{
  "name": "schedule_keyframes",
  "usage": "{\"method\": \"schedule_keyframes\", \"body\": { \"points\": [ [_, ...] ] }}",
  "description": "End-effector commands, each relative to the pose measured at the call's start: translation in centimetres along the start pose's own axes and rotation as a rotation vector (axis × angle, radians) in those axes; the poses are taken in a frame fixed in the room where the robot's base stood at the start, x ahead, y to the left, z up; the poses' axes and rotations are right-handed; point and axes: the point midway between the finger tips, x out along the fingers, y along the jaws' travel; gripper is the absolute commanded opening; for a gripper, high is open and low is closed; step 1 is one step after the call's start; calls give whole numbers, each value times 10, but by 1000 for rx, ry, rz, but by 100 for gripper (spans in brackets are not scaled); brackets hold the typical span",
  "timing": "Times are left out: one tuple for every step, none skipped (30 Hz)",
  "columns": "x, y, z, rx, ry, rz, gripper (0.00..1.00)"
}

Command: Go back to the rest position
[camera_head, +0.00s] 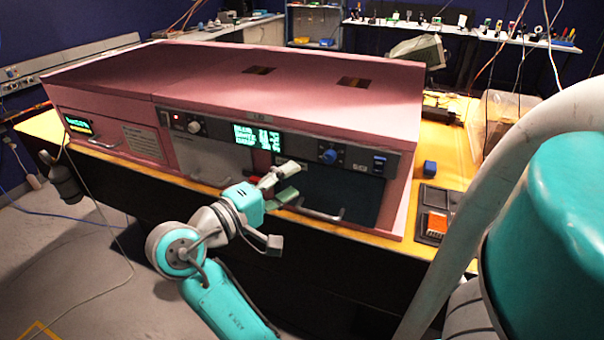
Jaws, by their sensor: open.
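My gripper (288,181) is open at the end of my teal and grey arm, in the middle of the view. It is in front of the pink foam enclosure (190,75), near its dark right-hand front panel (348,192). I see nothing held between the fingers. I cannot tell whether the fingers touch the panel. The arm reaches up from the bottom of the view, and the gripper hides part of the enclosure's front.
The enclosure stands on a yellow-topped table (452,150), its front carrying handles, knobs and lit displays. Open floor (70,270) shows at lower left.

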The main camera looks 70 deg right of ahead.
Motion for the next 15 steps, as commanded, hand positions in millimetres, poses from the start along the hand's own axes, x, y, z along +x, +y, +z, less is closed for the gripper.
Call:
{"method": "schedule_keyframes", "body": {
  "points": [
    [-5,0,0,0,2,-1,54],
    [-7,0,0,0,1,-1,54],
    [-9,0,0,0,1,-1,54],
    [-11,0,0,0,1,-1,54],
    [-12,0,0,0,0,0,54],
    [-13,0,0,0,0,0,54],
    [-13,0,0,0,0,0,54],
    [-13,0,0,0,0,0,54],
    [-13,0,0,0,0,0,54],
    [-13,0,0,0,0,0,54],
    [-13,0,0,0,-1,0,54],
    [-13,0,0,0,-1,0,54],
    [-13,0,0,0,-1,0,54],
    [-13,0,0,0,-1,0,54],
    [-13,0,0,0,-1,0,54]
  ]
}}
